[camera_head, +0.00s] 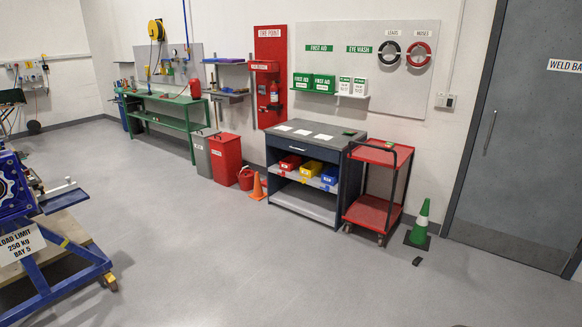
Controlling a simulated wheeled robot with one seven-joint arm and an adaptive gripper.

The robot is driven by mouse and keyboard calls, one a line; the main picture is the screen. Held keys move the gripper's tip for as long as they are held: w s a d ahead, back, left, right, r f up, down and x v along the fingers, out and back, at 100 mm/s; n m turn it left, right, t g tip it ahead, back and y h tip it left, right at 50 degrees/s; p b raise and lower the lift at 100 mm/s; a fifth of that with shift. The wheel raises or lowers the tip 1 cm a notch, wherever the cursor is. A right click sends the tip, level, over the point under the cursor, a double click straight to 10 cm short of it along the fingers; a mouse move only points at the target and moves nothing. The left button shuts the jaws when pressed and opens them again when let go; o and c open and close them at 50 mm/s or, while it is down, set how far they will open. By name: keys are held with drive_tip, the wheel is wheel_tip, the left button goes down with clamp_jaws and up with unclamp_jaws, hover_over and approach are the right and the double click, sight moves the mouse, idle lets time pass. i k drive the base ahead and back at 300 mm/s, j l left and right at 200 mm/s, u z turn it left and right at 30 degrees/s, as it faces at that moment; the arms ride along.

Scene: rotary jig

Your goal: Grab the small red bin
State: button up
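A small red bin (289,162) sits on the upper open shelf of the dark workbench cabinet (312,138), at the left of a row. A yellow bin (311,169) and a blue bin (330,174) stand to its right on the same shelf. The red bin appears upright, with a pale label on its front. The cabinet top overhangs the shelf, and the bin's back is hidden in shade. My gripper is not in view.
A red cart (374,212) stands right of the cabinet, with a green cone (420,226) beyond it. An orange cone (257,187), red bucket (246,179) and large red waste bin (225,158) stand left. A blue jig frame (52,270) is at left. The central floor is clear.

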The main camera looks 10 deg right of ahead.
sight(291, 162)
drive_tip(key=i+u, duration=0.3)
drive_tip(key=i, duration=3.25)
drive_tip(key=i+z, duration=0.1)
drive_tip(key=i, duration=0.35)
drive_tip(key=i+j, duration=0.15)
drive_tip(key=i, duration=0.3)
drive_tip(key=i+j+z, duration=0.15)
drive_tip(key=i, duration=0.3)
drive_tip(key=i+j, duration=0.1)
drive_tip(key=i, duration=0.35)
drive_tip(key=i+j+z, duration=0.15)
drive_tip(key=i, duration=0.3)
drive_tip(key=i+j+z, duration=0.75)
drive_tip(key=j, duration=0.4)
drive_tip(key=i+l, duration=0.3)
drive_tip(key=l+z, duration=0.05)
